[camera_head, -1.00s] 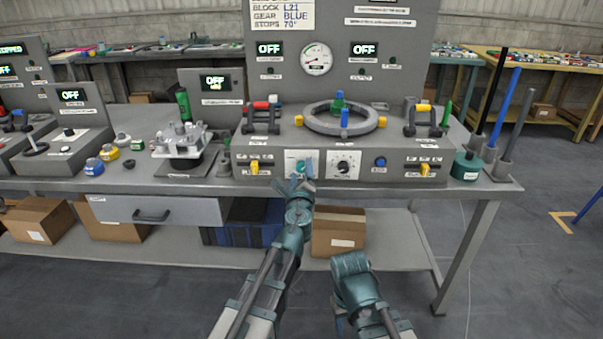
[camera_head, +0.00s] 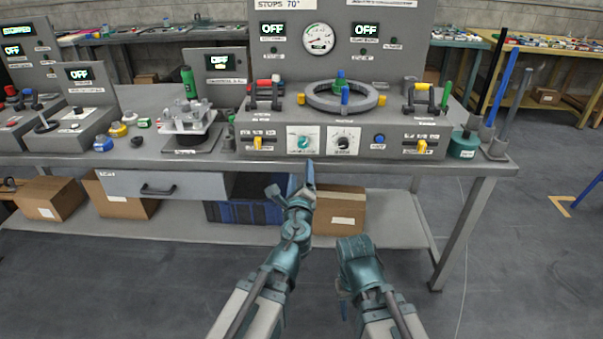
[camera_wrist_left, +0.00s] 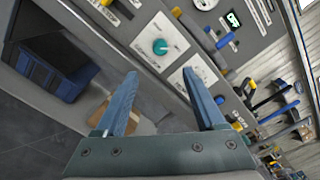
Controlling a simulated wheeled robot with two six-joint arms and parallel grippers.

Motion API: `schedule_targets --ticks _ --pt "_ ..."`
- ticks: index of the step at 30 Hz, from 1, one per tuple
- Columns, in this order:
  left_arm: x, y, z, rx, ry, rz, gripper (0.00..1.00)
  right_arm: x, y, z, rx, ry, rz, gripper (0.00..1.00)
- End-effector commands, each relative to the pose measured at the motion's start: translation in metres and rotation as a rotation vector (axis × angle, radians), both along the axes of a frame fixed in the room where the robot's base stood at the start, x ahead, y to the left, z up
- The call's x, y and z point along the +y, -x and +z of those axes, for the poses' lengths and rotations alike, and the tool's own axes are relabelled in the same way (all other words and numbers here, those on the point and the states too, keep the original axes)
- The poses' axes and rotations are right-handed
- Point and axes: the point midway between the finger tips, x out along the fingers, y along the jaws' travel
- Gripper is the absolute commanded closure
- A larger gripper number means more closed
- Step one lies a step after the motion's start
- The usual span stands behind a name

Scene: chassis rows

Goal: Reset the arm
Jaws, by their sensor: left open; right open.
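My left gripper (camera_head: 292,189) is in front of the bench edge, below the control panel (camera_head: 235,142), apart from it. In the left wrist view the left gripper (camera_wrist_left: 165,92) is open, with nothing between its two blue fingers. Beyond the fingers, that view shows a teal knob (camera_wrist_left: 160,47) on a white plate; the same teal knob (camera_head: 304,142) shows in the head view. My right gripper (camera_head: 345,282) is low in front of the bench, pointing down beside the left arm; its fingers are mostly hidden.
The grey bench (camera_head: 75,163) carries a ring (camera_head: 322,104), a dark dial (camera_head: 343,142) and yellow switches (camera_head: 422,146). A drawer (camera_head: 205,185) hangs below. Cardboard boxes (camera_head: 52,198) and a blue crate (camera_head: 235,212) stand on the lower shelf. Floor in front is clear.

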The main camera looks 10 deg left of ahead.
Motion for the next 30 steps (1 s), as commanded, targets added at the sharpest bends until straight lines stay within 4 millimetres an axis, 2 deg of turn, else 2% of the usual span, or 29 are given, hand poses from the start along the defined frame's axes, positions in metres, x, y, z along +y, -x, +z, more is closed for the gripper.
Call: schedule_targets --ticks 5,8,12,14,17,20,24,30 --pt "0.0 0.0 0.001 0.0 0.004 0.002 0.29 0.0 0.0 0.001 0.0 0.0 0.0 0.5" --pt "0.006 0.001 0.01 0.008 0.068 0.039 0.29 0.0 0.0 0.014 0.0 0.0 0.0 0.5" --pt "0.029 0.011 0.028 0.056 0.339 0.197 0.29 0.0 0.0 0.055 0.0 0.0 0.0 0.5" --pt "0.04 0.021 0.031 0.095 0.494 0.299 0.29 0.0 0.0 0.077 0.0 0.0 0.0 0.5" --pt "0.049 0.043 0.024 0.18 0.749 0.482 0.29 0.0 0.0 0.11 0.0 0.0 0.0 0.5" --pt "0.045 0.074 0.014 0.287 0.972 0.675 0.29 0.0 0.0 0.142 0.0 0.0 -0.001 0.5" --pt "0.021 0.128 0.005 0.47 1.214 0.955 0.29 0.0 0.0 0.183 0.0 0.0 -0.001 0.5" --pt "-0.024 0.2 0.01 0.712 1.373 1.277 0.29 0.0 0.0 0.223 0.0 0.0 -0.001 0.5"
